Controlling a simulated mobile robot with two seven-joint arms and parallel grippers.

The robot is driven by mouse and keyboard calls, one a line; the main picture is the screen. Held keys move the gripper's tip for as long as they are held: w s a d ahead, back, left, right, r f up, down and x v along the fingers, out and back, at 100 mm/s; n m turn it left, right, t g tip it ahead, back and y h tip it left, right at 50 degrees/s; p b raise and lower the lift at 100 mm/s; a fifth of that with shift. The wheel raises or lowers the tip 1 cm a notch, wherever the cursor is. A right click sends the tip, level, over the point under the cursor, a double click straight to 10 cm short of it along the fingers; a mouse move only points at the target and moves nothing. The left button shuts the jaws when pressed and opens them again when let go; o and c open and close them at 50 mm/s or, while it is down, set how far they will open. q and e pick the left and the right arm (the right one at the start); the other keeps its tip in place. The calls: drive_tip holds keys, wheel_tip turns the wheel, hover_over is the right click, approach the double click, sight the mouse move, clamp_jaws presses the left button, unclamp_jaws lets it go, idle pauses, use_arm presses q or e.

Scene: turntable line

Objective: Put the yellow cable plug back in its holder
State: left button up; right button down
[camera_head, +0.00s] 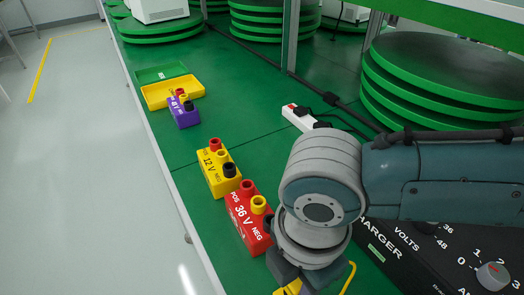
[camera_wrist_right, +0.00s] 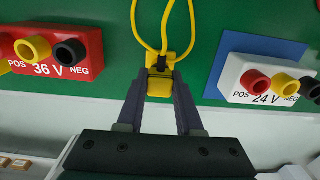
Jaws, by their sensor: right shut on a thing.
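The yellow cable plug (camera_wrist_right: 159,86) is between the fingertips of my right gripper (camera_wrist_right: 160,80), which is shut on it, in the right wrist view. A yellow cable (camera_wrist_right: 137,22) loops away from its dark end. A yellow piece shows right around the plug's far end; I cannot tell whether it is a holder or part of the plug. In the head view my right gripper (camera_head: 305,278) is at the bottom, beside the red 36 V block, and mostly hides the plug. My left gripper is not in view.
The red 36 V block (camera_head: 236,217), yellow 12 V block (camera_head: 213,184) and purple block (camera_head: 181,117) stand along the green bench's left edge. A white 24 V block (camera_wrist_right: 236,76) sits right of the plug in the wrist view. A black charger (camera_head: 405,262) lies right.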

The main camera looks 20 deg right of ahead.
idle(0.7)
drive_tip(key=shift+c, duration=2.4)
unclamp_jaws()
drive_tip(key=shift+r+p, duration=3.75)
drive_tip(key=shift+p, duration=0.45)
